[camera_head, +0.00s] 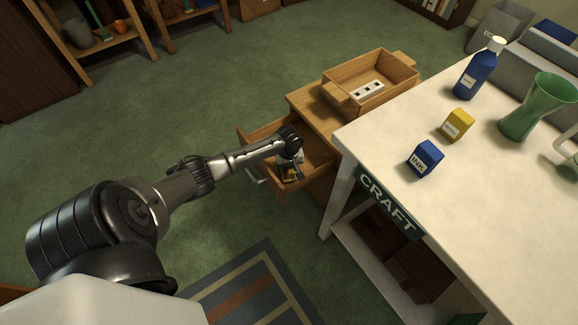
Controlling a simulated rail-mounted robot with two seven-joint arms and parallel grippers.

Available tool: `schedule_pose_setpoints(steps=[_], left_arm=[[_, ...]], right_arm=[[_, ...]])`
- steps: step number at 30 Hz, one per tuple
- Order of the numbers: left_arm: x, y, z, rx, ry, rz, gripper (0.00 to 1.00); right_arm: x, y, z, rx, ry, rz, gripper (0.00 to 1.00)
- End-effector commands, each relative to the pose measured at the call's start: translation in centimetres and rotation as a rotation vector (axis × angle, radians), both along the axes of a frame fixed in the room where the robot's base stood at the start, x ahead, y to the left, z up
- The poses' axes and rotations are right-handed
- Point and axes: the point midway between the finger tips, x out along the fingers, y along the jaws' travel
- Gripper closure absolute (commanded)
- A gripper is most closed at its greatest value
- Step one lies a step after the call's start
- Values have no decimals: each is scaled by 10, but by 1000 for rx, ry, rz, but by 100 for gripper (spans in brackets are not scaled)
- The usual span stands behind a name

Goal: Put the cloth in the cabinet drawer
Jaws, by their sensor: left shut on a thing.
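The cabinet (315,112) is a low wooden unit beside the white table. Its drawer (256,138) is pulled open, with a pale handle (257,177) on its front. My left arm reaches in from the left, and my left gripper (294,172) points down over the open drawer. The gripper is shut on what seems to be the cloth, a small pale patch mostly hidden by the gripper and wrist. Dark and yellowish small items show in the drawer below it. My right gripper is not in view.
A wooden tray (392,92) holding a white block stands on the cabinet. The white table (465,215) carries a blue bottle (475,77), yellow box (457,124), blue ink box (425,158) and green vase (540,105). A striped rug (250,292) lies on open green floor.

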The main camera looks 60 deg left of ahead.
Motion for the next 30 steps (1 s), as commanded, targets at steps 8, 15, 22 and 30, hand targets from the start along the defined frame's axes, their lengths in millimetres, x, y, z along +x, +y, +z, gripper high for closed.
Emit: schedule_pose_setpoints(steps=[8, 15, 22, 30], left_arm=[[0, 0, -4, 0, 0, 0, 71], [0, 0, -4, 0, 0, 0, 48], [0, 0, -3, 0, 0, 0, 47], [0, 0, 27, 1, -1, -1, 47]], right_arm=[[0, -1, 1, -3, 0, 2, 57], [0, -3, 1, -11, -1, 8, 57], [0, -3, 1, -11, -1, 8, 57], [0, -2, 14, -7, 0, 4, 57]])
